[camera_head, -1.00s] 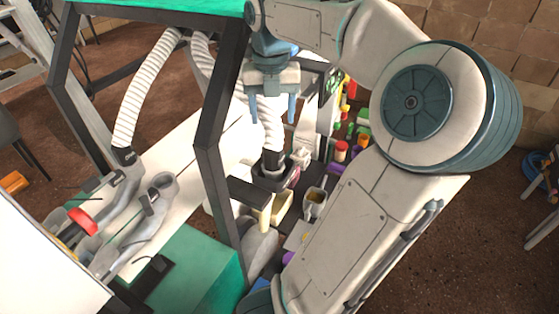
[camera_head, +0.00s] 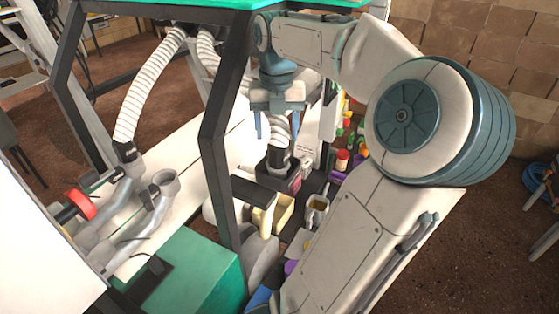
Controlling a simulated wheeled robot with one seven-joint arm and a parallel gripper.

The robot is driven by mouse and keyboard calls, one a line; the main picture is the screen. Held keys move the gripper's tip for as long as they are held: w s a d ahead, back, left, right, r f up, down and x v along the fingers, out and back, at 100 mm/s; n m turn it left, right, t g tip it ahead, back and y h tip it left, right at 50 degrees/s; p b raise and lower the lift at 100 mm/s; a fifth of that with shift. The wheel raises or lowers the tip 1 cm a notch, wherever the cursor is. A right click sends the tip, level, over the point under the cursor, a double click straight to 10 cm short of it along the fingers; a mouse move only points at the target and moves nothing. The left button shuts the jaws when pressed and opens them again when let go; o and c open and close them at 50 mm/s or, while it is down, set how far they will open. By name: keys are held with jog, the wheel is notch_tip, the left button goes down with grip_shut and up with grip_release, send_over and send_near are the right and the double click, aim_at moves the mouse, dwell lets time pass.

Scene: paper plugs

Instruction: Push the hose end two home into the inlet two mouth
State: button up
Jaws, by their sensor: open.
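A white ribbed hose (camera_head: 204,52) runs down behind the dark frame post and shows again between my gripper's fingers. Its dark hose end (camera_head: 278,158), apparently hose end two, points down below the fingertips. My gripper (camera_head: 278,137) is open, pointing down, with one blue finger on each side of the hose; I cannot tell whether they touch it. On the left, an upright grey pipe with an open mouth (camera_head: 166,179) is apparently inlet two. It is empty and well left of my gripper, past the post. A second ribbed hose (camera_head: 150,88) ends in a dark cuff at the neighbouring grey pipe.
The dark frame post (camera_head: 212,150) stands between my gripper and the grey pipes. A green block (camera_head: 190,270) and a red knob (camera_head: 80,204) are near the pipes. Small bins (camera_head: 283,212) and coloured items crowd the area below and right of the hose end.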

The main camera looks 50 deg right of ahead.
aim_at(278, 145)
jog(key=shift+d+f+b, duration=0.15)
jog(key=shift+f+b, duration=0.15)
jog(key=shift+f, duration=0.25)
jog(key=shift+s+f+b, duration=0.1)
jog(key=shift+f+b, duration=0.95)
jog(key=shift+f, duration=0.3)
jog(key=shift+c, duration=0.3)
jog(key=c, duration=0.9)
jog(key=shift+r, duration=0.15)
jog(key=shift+r+p, duration=2.7)
jog(key=shift+r, duration=0.5)
jog(key=shift+f, duration=0.1)
